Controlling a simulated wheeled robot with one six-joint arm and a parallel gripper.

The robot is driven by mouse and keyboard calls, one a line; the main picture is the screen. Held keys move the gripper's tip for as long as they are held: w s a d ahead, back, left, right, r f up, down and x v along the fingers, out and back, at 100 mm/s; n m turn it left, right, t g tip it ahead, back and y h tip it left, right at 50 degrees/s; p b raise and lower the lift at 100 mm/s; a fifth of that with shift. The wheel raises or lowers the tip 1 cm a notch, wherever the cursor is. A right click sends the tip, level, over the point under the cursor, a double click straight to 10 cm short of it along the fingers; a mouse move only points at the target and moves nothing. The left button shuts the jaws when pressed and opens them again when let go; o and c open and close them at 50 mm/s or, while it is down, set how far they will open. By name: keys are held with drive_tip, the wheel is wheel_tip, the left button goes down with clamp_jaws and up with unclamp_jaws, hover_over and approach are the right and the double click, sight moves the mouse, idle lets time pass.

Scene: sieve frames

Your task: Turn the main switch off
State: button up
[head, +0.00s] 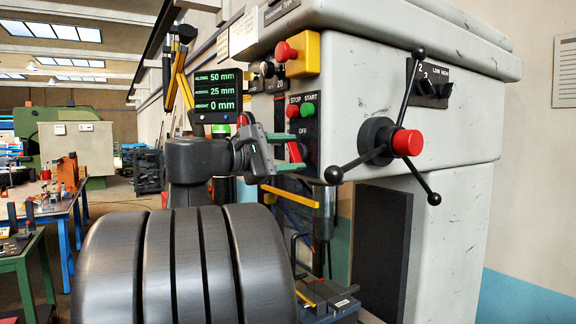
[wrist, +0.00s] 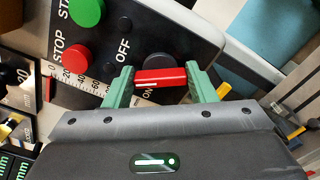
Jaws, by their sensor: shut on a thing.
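The main switch has a red handle (wrist: 160,78) on a black panel (wrist: 195,38) marked OFF and ON. In the wrist view the handle lies across, just beside the ON mark, with the OFF mark farther up and left. My gripper (wrist: 163,88) is shut on the handle, with one green finger at each end of it. In the head view my gripper (head: 291,151) reaches the panel from the left, and the red handle (head: 297,153) shows between the green fingers. Part of the ON mark and the switch's mount are hidden.
Just above the switch are a red STOP button (head: 292,111) and a green START button (head: 308,110). A red emergency button (head: 287,51) on a yellow box sits higher. A three-armed feed handle (head: 407,143) sticks out to the right. A readout screen (head: 218,96) stands behind my arm.

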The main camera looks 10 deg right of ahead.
drive_tip(key=m+b, duration=0.3)
drive_tip(key=m, duration=0.1)
drive_tip(key=shift+f, duration=0.25)
drive_tip(key=shift+m+b, duration=0.8)
drive_tip(key=shift+m, duration=0.4)
drive_tip(key=shift+r, duration=0.1)
drive_tip(key=o, duration=1)
drive_tip(key=shift+a, duration=0.1)
drive_tip(key=v, duration=1.3)
drive_tip(key=shift+s+a+b, duration=0.15)
drive_tip(key=shift+a+b, duration=0.15)
drive_tip(key=x, duration=1.3)
drive_tip(key=shift+d+p, duration=0.3)
drive_tip(key=shift+d, duration=0.1)
